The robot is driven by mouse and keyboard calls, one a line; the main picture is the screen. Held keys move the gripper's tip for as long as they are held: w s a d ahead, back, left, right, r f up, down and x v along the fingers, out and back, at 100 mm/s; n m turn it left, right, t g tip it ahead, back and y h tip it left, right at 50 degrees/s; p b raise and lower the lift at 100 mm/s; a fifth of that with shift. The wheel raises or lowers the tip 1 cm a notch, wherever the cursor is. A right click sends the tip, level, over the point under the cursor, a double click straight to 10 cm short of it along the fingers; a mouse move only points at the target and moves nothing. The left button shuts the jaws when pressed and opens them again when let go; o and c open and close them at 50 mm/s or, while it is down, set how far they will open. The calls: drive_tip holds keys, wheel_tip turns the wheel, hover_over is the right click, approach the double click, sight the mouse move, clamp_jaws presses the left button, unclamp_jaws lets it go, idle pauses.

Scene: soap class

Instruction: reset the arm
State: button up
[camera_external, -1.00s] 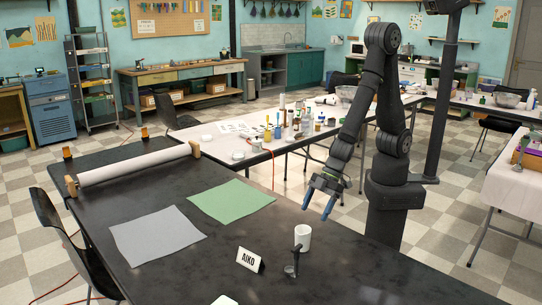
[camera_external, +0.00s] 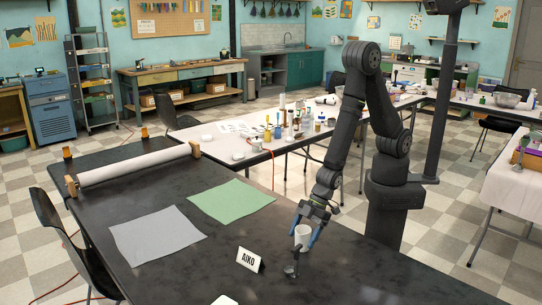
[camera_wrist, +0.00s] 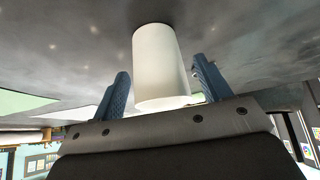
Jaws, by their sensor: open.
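My gripper (camera_external: 306,232) is low over the black table (camera_external: 185,275), with its blue fingers open. A white cup (camera_external: 303,238) stands on the table, and in the external view the fingers show at either side of it. In the wrist view the white cup (camera_wrist: 160,62) is between and beyond the two blue fingers (camera_wrist: 158,88), with visible gaps at both sides. I cannot tell whether any finger touches it.
A small dark stand (camera_external: 291,268) is just in front of the cup. A name card reading AIKO (camera_external: 249,260) stands to the left. Grey (camera_external: 157,235) and green (camera_external: 231,201) sheets lie flat farther back, and a white roll (camera_external: 135,166) lies near the far edge.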

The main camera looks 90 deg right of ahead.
drive_tip(key=shift+w+a+f, duration=0.15)
drive_tip(key=shift+w+f, duration=0.05)
drive_tip(key=shift+f, duration=0.45)
wheel_tip(320, 180, up, 5)
drive_tip(key=shift+f, duration=0.1)
drive_tip(key=shift+d+r, duration=0.2)
drive_tip(key=shift+d, duration=0.3)
drive_tip(key=shift+o, duration=0.4)
